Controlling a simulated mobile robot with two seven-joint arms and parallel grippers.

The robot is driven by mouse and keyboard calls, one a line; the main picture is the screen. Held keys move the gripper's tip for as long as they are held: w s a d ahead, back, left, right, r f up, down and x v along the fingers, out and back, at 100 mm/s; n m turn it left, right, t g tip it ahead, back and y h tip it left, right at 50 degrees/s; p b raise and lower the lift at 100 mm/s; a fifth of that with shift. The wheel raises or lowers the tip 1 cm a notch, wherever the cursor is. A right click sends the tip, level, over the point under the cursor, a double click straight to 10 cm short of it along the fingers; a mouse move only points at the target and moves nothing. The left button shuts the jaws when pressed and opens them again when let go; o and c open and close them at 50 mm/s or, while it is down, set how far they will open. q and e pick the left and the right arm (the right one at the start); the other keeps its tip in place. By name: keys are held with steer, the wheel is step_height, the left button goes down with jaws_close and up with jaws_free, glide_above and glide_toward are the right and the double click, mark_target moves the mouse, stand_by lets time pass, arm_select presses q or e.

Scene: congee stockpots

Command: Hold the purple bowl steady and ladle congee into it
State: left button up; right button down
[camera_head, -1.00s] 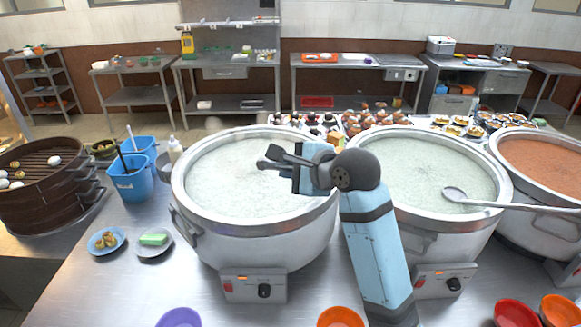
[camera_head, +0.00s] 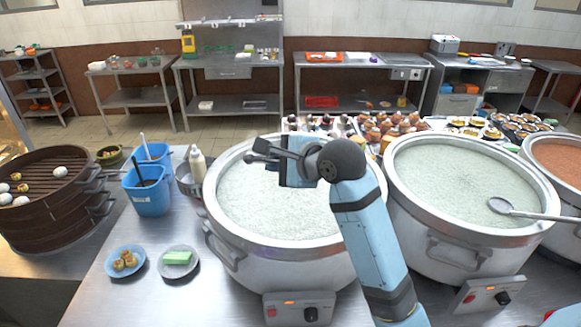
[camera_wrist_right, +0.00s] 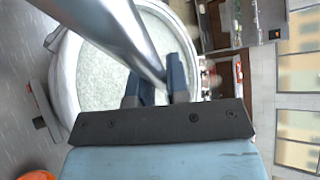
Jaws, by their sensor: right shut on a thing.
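My right gripper (camera_head: 268,152) is over the near-left part of the middle of the view, above the left stockpot (camera_head: 235,258) of pale congee (camera_head: 275,205). In the right wrist view, the gripper (camera_wrist_right: 155,85) is shut on a shiny metal handle (camera_wrist_right: 115,40), which looks like a ladle's; its far end is not clear. The same congee (camera_wrist_right: 98,85) shows behind it. A second ladle (camera_head: 535,215) rests across the middle stockpot (camera_head: 440,255). The purple bowl is out of view, and so is my left gripper.
A third pot (camera_head: 560,165) holds orange-red food at the right. A steamer (camera_head: 50,215), blue bins (camera_head: 150,198), a squeeze bottle (camera_head: 197,168) and two small plates stand to the left. The counter in front of the plates is clear.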

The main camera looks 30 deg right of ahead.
steer(key=shift+w+d+m+g+y+b, duration=0.8)
steer(key=shift+w+d+m+g+y, duration=0.95)
steer(key=shift+w+d, duration=2.95)
arm_select(q)
step_height(320, 180, down, 11)
steer(key=b, duration=0.9)
steer(key=shift+d+r, duration=0.2)
steer(key=shift+d, duration=0.2)
arm_select(e)
steer(key=s+a+f+n+t+h, duration=0.1)
steer(key=s+a+f+n+t, duration=0.1)
steer(key=s+a+f, duration=0.3)
steer(key=shift+s+a+f+n, duration=0.2)
steer(key=shift+a+f+n, duration=0.35)
steer(key=shift+a+f, duration=1.95)
